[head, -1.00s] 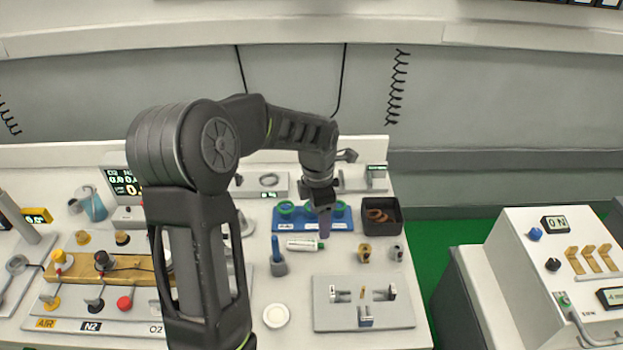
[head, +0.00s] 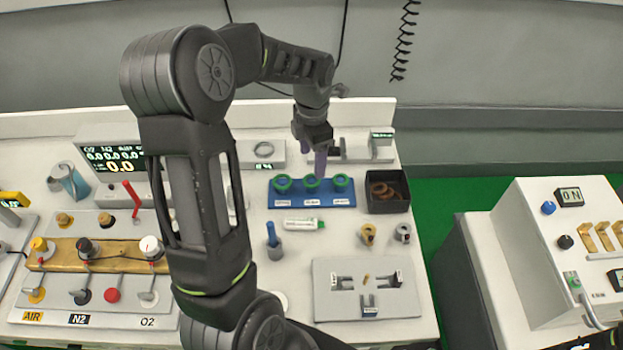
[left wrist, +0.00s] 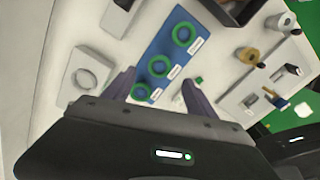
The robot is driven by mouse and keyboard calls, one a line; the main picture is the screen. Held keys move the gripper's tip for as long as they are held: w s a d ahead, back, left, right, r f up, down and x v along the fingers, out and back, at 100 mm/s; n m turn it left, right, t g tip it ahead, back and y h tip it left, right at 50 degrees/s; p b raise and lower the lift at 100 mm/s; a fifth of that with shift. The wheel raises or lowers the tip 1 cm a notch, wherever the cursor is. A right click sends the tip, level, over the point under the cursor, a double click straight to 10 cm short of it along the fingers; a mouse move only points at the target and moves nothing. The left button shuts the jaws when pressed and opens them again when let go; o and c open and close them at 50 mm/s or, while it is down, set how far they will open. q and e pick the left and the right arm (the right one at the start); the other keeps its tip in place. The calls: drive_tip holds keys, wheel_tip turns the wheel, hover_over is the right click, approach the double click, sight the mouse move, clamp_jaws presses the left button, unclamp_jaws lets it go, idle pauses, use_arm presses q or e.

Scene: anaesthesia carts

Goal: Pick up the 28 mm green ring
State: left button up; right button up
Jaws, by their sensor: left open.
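Three green rings lie in a row on a blue tray (head: 297,201): left ring (head: 283,185), middle ring (head: 311,183) and right ring (head: 342,182). Each has a small white label in front; I cannot read the sizes, so I cannot tell which is the 28 mm one. My left gripper (head: 320,168) is above the back of the tray, near the middle ring, and holds nothing. In the left wrist view the open fingers (left wrist: 157,77) straddle the picture of the nearer two rings (left wrist: 159,66); the third ring (left wrist: 184,33) lies farther off.
A dark bin (head: 388,205) with brown rings stands right of the tray. A white-green tube (head: 304,224) lies in front, with a blue-handled tool (head: 272,236) to its left. A grey fixture plate (head: 340,302) is nearer. A device with a metal ring (head: 264,151) stands behind.

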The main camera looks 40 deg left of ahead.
sight(311, 181)
use_arm(q)
drive_tip(key=shift+f, duration=0.65)
drive_tip(key=shift+s+f, duration=0.1)
drive_tip(key=shift+f, duration=2.5)
drive_tip(key=shift+a, duration=0.1)
drive_tip(key=c, duration=1.4)
